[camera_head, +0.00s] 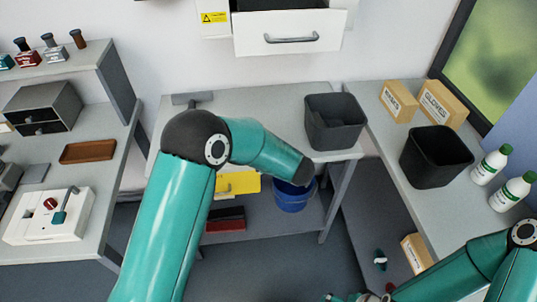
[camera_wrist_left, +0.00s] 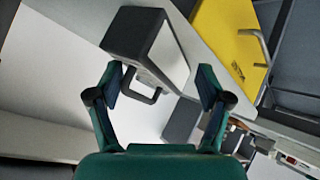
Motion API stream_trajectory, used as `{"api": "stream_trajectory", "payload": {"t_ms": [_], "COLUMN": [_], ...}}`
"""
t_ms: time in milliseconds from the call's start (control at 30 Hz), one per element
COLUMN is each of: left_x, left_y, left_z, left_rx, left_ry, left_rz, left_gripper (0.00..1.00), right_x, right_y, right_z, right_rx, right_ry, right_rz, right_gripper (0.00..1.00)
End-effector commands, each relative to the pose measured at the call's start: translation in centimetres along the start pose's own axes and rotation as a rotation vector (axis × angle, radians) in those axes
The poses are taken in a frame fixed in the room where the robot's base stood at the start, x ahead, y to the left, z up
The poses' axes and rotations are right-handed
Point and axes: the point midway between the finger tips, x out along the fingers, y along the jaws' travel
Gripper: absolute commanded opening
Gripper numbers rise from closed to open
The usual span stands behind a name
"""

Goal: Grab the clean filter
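I cannot make out a clean filter in either view. My left arm reaches over the back table in the head view; its gripper is hidden there. In the left wrist view my left gripper (camera_wrist_left: 161,80) is open, with nothing between its fingers. Beyond the fingers is a dark box-like unit with a pale front and a dark handle (camera_wrist_left: 150,45). A yellow panel with a handle (camera_wrist_left: 228,40) is at the upper right. My right gripper (camera_head: 358,297) is partly visible at the bottom of the head view, cut off by the edge; its state is unclear.
An open white drawer (camera_head: 290,34) is above the back table. Two black bins (camera_head: 334,122) (camera_head: 436,157) stand at its right end and on the right counter. Glove boxes (camera_head: 440,102) and white bottles (camera_head: 490,165) are on the right. A blue bucket (camera_head: 292,198) is below.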

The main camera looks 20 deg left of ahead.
Motion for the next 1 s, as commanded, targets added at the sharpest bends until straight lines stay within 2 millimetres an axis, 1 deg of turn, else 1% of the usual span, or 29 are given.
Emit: {"api": "stream_trajectory", "payload": {"t_ms": [33,433,567,667,767,1000], "left_x": [0.1,-0.1,-0.9,-2.2,-4.0,-8.8], "left_y": [-0.3,-0.1,0.1,0.1,0.1,-0.1], "left_z": [0.4,0.1,0.1,0.0,0.0,0.1], "left_rx": [0.007,0.004,0.003,0.002,0.002,0.003], "left_ry": [-0.008,-0.002,-0.001,-0.002,-0.001,-0.003], "left_rz": [-0.005,0.001,0.004,0.005,0.006,0.006], "left_gripper": [0.77,0.77,0.77,0.77,0.77,0.77], "right_x": [0.1,-0.1,-0.1,-0.1,-0.1,-0.1], "right_y": [0.0,0.0,0.0,0.0,0.0,0.0], "right_z": [0.0,0.0,0.0,0.0,0.0,0.0], "right_rx": [0.0,0.0,0.0,0.0,0.0,0.0], "right_ry": [0.0,0.0,0.0,0.0,0.0,0.0], "right_rz": [0.0,0.0,0.0,0.0,0.0,0.0], "right_gripper": [1.0,1.0,1.0,1.0,1.0,1.0]}}
